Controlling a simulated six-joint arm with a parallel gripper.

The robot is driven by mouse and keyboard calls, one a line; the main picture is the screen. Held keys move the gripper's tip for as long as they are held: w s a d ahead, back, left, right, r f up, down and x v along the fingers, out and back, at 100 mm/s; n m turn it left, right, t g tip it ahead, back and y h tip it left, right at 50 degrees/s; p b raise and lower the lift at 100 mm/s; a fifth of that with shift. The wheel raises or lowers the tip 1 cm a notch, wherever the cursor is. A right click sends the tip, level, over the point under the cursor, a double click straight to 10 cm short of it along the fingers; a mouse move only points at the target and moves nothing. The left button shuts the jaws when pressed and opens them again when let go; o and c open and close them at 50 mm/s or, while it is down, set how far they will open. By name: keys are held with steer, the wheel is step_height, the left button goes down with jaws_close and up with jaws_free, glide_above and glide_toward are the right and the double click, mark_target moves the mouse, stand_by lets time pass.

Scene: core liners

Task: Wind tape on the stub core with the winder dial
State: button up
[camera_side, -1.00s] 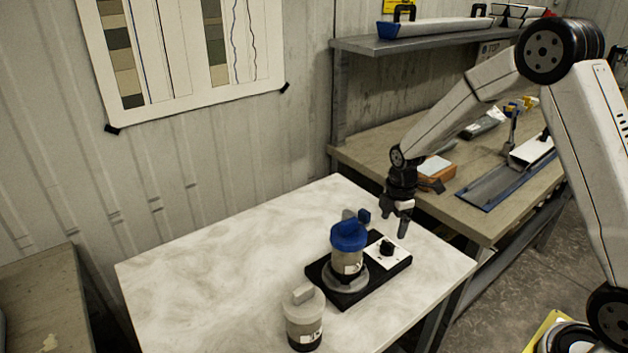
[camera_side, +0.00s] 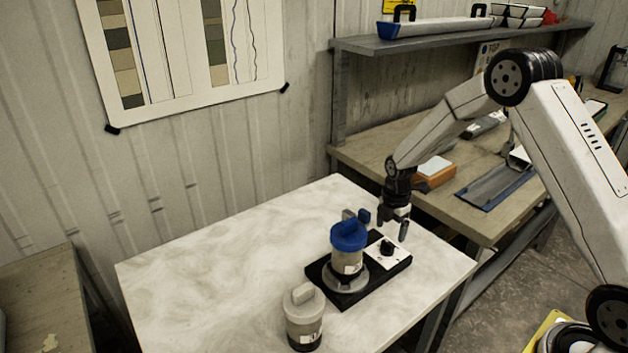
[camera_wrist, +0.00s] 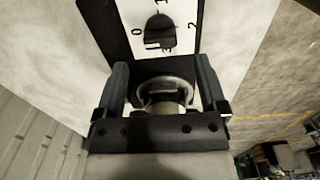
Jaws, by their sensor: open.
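A black winder base (camera_side: 345,297) stands on the pale table. The black winder dial (camera_side: 387,247) sits on a white plate at the base's right. In the wrist view the dial (camera_wrist: 160,32) shows ahead of the fingers, with marks 0, 1 and 2. My gripper (camera_side: 394,230) is open above the base, near the dial and apart from it. In the wrist view a round grey piece (camera_wrist: 166,92) shows between its fingers (camera_wrist: 163,85); I cannot tell what it is.
A second core with a grey cap (camera_side: 304,316) stands at the table's front. A small blue part (camera_side: 365,216) and a grey one show behind the blue cap. The table's left side (camera_side: 200,290) is clear. A workbench (camera_side: 480,220) stands behind to the right.

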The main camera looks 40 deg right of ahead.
mark_target(388, 242)
steer(key=shift+f, duration=2.9)
steer(key=shift+c, duration=0.2)
jaws_close()
